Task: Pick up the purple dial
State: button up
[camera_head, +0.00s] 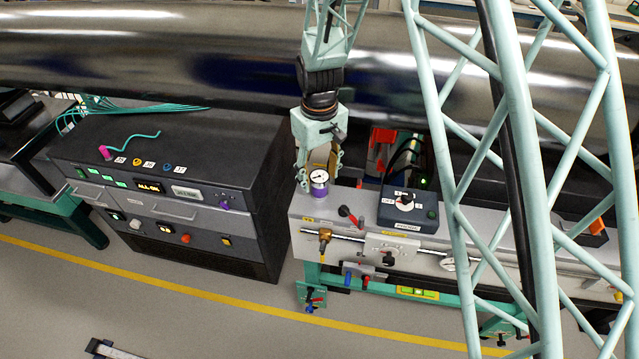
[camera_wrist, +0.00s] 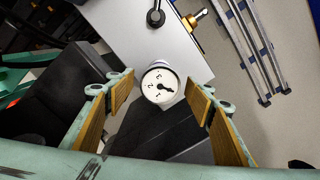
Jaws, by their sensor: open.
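The purple dial (camera_head: 319,187) stands upright at the left end of the grey bench top, with a white round face and a purple body. In the wrist view the dial's white face (camera_wrist: 160,84) shows black marks and a pointer, and little of its body is visible. My gripper (camera_head: 318,172) is above and just behind the dial in the head view. In the wrist view my gripper (camera_wrist: 160,105) is open, with one tan-padded finger on each side of the dial. No contact between fingers and dial is visible.
A dark instrument cabinet (camera_head: 180,190) stands to the left. A large shiny pipe (camera_head: 200,55) runs behind.

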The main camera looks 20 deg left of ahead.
jog(key=shift+f, duration=1.6)
jog(key=c, duration=1.1)
